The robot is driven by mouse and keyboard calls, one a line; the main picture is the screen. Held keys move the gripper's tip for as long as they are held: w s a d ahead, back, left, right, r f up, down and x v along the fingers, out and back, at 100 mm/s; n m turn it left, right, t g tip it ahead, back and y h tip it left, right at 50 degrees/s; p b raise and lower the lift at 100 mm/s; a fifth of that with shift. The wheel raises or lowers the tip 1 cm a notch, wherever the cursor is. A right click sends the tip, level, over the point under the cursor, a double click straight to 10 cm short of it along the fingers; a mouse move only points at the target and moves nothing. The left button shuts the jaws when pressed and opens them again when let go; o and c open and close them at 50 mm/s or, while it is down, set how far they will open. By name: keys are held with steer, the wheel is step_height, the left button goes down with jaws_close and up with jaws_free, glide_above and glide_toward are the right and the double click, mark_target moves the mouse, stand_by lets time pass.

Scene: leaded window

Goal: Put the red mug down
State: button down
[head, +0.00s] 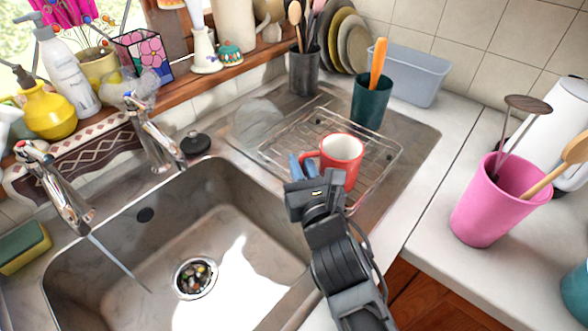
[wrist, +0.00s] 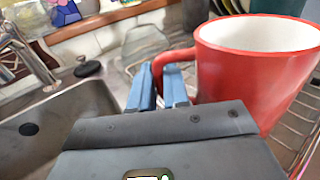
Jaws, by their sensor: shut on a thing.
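The red mug (head: 341,158) has a white inside and stands about upright at the wire drying rack beside the sink. Its handle points left, towards my gripper (head: 303,163). In the wrist view the red mug (wrist: 258,70) fills the right side, and my gripper (wrist: 158,85) has its blue fingers at the handle, shut on it. Whether the mug's base touches the rack cannot be told, as my gripper and the mug's side hide it.
The wire rack (head: 388,157) lies on the metal drainboard. A dark green cup (head: 370,105) with an orange utensil stands behind the mug. A pink cup (head: 490,205) with utensils is at right. The sink (head: 130,250) lies left, with water running from one tap. White counter is clear right of the rack.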

steer(key=shift+d, duration=0.1)
steer(key=shift+f, duration=0.15)
steer(key=shift+f, duration=0.1)
steer(key=c, duration=1.1)
jaws_free()
steer(key=shift+s, duration=0.1)
steer(key=v, duration=1.2)
